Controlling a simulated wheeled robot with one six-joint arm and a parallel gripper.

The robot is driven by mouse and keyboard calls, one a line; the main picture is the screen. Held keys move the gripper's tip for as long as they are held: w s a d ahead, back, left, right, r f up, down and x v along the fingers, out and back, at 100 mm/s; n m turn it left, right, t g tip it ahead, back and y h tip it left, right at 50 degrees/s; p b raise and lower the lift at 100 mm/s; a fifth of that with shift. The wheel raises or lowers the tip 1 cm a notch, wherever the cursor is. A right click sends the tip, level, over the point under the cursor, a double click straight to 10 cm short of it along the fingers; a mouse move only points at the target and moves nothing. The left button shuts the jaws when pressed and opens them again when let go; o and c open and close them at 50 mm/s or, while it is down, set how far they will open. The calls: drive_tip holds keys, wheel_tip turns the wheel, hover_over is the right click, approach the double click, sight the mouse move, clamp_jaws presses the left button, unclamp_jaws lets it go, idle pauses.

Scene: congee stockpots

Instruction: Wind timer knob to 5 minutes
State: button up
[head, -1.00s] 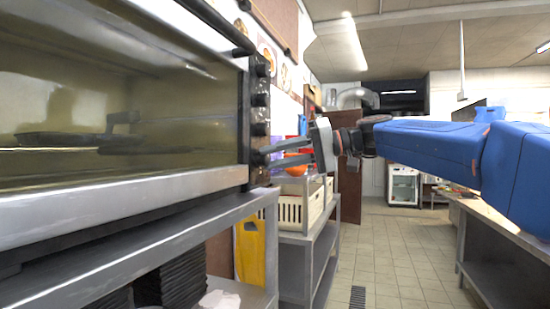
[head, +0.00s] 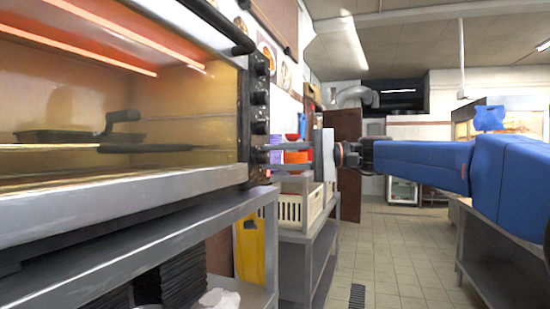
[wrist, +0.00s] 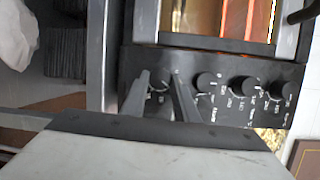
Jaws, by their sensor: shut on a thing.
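The oven (head: 120,205) fills the left of the head view, with a column of dark knobs on its right-hand panel (wrist: 222,112). The timer knob (wrist: 159,82) is the end one of the row in the wrist view and the lowest in the head view. My gripper (head: 264,154) reaches in from the right; its fingers stand on either side of this knob, closed on it, as the wrist view (wrist: 160,77) also shows. The fingers partly hide the knob, and its pointer and dial marks are too small to read. The oven glows orange inside.
Other knobs (wrist: 205,82) sit close beside the fingers. The oven stands on a metal table (head: 150,250) with black trays (head: 165,285) below. A cream crate (head: 291,209) is on a shelf behind my gripper. The tiled floor (head: 400,250) is clear.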

drive_tip(key=shift+f+m, duration=0.1)
drive_tip(key=shift+m, duration=0.4)
drive_tip(key=o, duration=1.1)
drive_tip(key=shift+c, duration=0.2)
drive_tip(key=shift+d, duration=0.15)
drive_tip(key=d, duration=1.7)
drive_tip(key=shift+s, duration=0.25)
